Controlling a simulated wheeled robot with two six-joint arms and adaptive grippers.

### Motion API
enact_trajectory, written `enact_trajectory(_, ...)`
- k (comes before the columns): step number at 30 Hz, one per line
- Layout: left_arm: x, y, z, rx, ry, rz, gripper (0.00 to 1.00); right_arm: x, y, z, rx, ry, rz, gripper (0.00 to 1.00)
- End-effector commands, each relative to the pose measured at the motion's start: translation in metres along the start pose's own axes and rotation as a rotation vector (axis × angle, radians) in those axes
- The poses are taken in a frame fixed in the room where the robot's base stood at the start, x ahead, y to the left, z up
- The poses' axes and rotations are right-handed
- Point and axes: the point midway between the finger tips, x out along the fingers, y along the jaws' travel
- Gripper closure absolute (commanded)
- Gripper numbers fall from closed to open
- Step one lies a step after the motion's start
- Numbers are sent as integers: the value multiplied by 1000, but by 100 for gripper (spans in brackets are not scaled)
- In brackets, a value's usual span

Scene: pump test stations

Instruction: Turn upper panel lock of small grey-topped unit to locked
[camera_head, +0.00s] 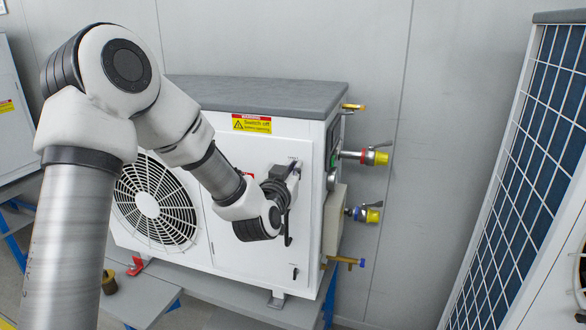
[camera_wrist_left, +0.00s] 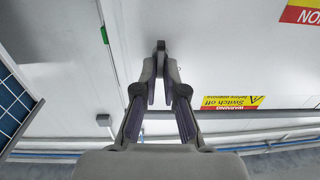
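The small grey-topped unit (camera_head: 255,97) is a white box with a fan grille at its left front. My left arm crosses the fan side, and my left gripper (camera_head: 292,170) is at the upper right of the front panel. In the left wrist view, the fingers of my left gripper (camera_wrist_left: 161,68) come together around the small dark upper panel lock (camera_wrist_left: 161,46). They look shut on it. In the head view the gripper hides most of this lock, so its turn is hard to tell. The lower panel lock (camera_head: 295,272) is a small dark handle standing near upright. My right gripper is not in view.
Pipe valves with yellow caps (camera_head: 381,158) stick out from the unit's right side. A taller unit with a blue grid (camera_head: 530,150) stands at the right. A grey wall is behind. A yellow warning label (camera_head: 252,124) is on the front above the gripper.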

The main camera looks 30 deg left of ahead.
Motion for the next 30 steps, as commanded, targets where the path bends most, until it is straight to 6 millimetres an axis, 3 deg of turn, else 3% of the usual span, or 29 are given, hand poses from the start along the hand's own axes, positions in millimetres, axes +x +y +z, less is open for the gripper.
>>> enact_trajectory(17,0,1,-1,69,0,0,100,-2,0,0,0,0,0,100)
enact_trajectory(30,0,5,0,405,0,0,100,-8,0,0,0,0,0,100)
